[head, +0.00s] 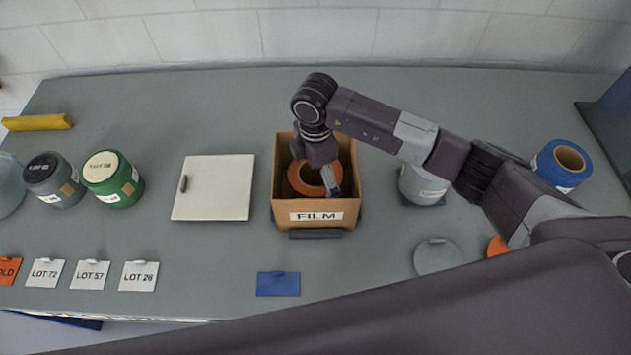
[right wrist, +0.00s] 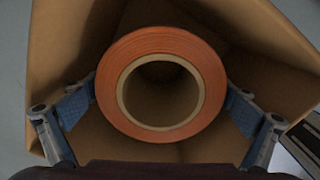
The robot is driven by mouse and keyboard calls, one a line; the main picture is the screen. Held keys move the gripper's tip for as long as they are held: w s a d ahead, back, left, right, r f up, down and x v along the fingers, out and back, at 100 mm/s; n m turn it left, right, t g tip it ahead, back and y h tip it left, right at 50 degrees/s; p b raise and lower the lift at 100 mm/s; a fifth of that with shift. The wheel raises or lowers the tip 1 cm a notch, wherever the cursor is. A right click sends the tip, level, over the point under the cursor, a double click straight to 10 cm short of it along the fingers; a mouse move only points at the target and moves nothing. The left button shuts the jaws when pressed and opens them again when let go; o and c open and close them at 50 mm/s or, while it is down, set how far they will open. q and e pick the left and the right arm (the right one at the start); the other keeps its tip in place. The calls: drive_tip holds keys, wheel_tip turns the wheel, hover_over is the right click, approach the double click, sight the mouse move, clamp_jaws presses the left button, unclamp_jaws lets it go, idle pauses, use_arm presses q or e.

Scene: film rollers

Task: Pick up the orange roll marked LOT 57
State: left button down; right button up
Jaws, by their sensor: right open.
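An orange roll (head: 305,183) with a pale core stands in an open cardboard box marked FILM (head: 345,212). In the right wrist view the roll (right wrist: 112,85) is seen end-on, inside the box walls (right wrist: 60,40). No lot mark is readable on it. My right gripper (head: 325,182) reaches down into the box at the roll. A white card reading LOT 57 (head: 90,276) lies at the table's front left. My left gripper is not in view.
Left of the box lies a white lid plate (head: 212,195). A green roll (head: 122,193) and a grey roll (head: 62,192) stand further left. A white roll (head: 420,187) and blue roll (head: 545,170) stand right, near my right arm. A blue card (head: 278,285) lies in front.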

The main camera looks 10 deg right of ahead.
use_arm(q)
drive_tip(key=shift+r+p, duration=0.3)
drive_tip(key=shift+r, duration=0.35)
use_arm(e)
drive_tip(key=shift+f, duration=1.55)
drive_tip(key=shift+c, duration=0.4)
drive_tip(key=c, duration=1.8)
drive_tip(key=shift+w+r, duration=0.1)
drive_tip(key=shift+c, duration=0.5)
